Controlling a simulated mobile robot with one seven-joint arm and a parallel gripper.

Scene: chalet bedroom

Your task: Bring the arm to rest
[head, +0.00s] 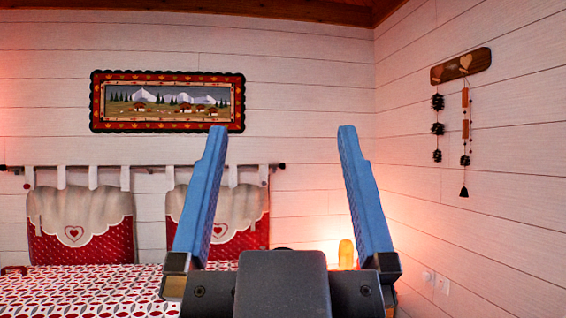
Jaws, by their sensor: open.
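My gripper (280,133) is in the middle of the head view, with its two blue fingers pointing up and spread wide apart. Nothing is between the fingers; the white plank wall shows through the gap. The dark gripper body is at the bottom middle of the picture. It hides part of the bed and whatever stands low behind it. The rest of my arm is out of view.
A bed with a red-and-white patterned cover (80,290) is at lower left. Red-and-white cushions (80,225) hang from a rod (145,168). A framed picture (167,101) and a wall rack (461,66) hang on the walls. An orange object (346,253) stands behind my gripper.

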